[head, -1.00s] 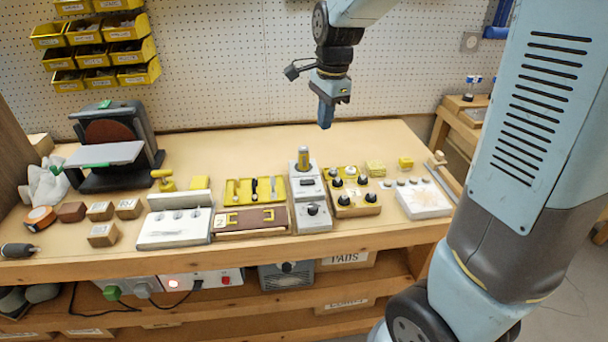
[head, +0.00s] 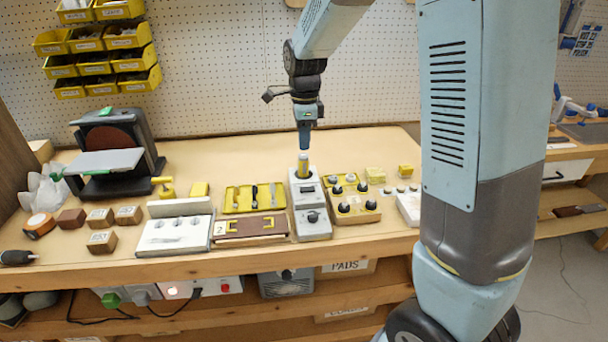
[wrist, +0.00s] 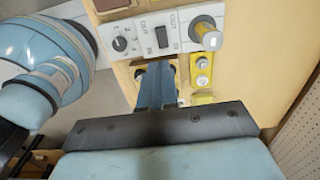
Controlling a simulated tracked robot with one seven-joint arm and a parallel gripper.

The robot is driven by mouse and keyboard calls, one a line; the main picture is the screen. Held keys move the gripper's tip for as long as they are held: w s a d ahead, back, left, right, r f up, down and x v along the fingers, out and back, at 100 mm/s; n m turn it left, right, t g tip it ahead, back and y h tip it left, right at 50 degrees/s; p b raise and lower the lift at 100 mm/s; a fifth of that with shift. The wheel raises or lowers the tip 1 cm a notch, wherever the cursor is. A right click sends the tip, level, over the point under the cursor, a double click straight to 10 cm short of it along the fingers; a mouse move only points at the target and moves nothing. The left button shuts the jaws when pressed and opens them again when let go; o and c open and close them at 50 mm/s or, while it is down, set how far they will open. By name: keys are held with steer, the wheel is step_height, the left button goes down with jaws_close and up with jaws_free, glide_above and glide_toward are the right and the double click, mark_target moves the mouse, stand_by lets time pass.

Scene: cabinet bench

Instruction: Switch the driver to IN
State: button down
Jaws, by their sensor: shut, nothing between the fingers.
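The driver is a pale grey-white unit (head: 312,228) at the middle of the bench front. It has a dark round knob at the front, a small dark rocker switch (head: 307,189) in the middle and an upright yellow-and-grey cylinder (head: 303,166) at the back. In the wrist view the rocker (wrist: 162,37) sits between the knob (wrist: 120,43) and the cylinder, with OUT and IN lettering beside it. Which way the rocker is tipped is too small to tell. My gripper (head: 304,148) is shut and empty, pointing down near the cylinder's top. Its blue fingers also show in the wrist view (wrist: 156,75).
A disc sander (head: 110,150) is at the back left. The bench behind the driver is clear.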

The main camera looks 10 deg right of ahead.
mark_target(304, 190)
step_height(304, 190, down, 14)
steer(key=shift+r, duration=0.1)
stand_by(0.5)
